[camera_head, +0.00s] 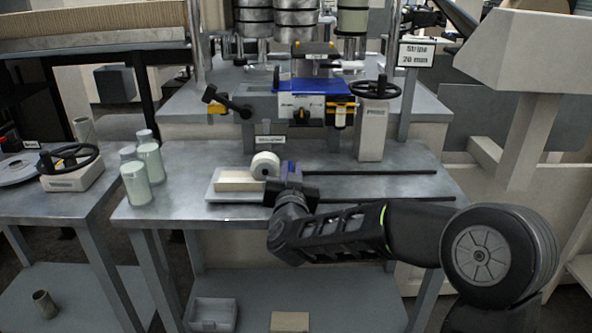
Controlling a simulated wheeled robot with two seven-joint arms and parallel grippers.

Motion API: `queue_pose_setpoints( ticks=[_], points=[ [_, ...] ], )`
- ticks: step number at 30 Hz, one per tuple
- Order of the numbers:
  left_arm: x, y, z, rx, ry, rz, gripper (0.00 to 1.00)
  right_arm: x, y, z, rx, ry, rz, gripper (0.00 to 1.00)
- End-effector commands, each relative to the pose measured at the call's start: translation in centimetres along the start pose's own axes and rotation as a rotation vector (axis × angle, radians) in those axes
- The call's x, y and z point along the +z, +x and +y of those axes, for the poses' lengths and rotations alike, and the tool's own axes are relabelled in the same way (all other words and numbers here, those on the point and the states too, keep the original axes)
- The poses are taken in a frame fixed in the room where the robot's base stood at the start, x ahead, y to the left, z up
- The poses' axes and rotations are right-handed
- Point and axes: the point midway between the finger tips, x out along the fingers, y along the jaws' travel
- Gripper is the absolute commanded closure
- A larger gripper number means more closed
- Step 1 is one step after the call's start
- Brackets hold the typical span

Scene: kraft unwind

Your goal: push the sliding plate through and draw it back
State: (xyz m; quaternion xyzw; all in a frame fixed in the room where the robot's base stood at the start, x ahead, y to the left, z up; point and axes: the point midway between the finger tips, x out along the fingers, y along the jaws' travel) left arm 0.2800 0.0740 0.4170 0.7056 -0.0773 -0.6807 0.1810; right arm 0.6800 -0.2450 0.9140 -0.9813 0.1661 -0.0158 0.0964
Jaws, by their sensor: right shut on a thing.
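The sliding plate (215,195) is a pale flat plate at the left end of two dark rails (385,172) on the grey bench. A beige block (238,181) lies on it, and a white roll (264,164) sits at the block's back right. My right arm comes in from the right, across the front of the bench. My right gripper (288,180) is at the plate's right end and is shut on it. The gripper body hides the plate's right edge and the grip itself. My left gripper is not in view.
A post with a black handwheel (374,88) stands behind the rails at the right. A blue-topped machine unit (310,98) is at the back. White cylinders (136,182) stand at the bench's left end. The rails right of my gripper look clear.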

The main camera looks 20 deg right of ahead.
Motion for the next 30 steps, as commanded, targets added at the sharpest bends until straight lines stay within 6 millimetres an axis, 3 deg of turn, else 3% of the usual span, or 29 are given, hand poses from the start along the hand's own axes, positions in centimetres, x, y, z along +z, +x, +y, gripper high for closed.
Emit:
queue_pose_setpoints(
  ticks=[4,5,12,23,30],
  points=[
    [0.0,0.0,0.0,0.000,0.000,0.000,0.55,-0.1,0.0,0.1,0.002,0.002,0.002,1.00],
    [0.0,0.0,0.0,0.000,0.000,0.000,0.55,-0.1,0.0,0.1,0.002,0.002,0.002,0.84],
    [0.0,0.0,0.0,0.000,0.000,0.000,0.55,-0.1,0.0,0.1,0.001,0.001,0.002,0.66],
    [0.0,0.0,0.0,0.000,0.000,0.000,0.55,-0.1,-0.6,0.1,0.000,0.001,0.001,0.66],
    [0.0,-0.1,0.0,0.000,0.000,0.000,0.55,-0.1,-4.0,0.0,-0.002,0.000,0.001,0.66]
  ],
)
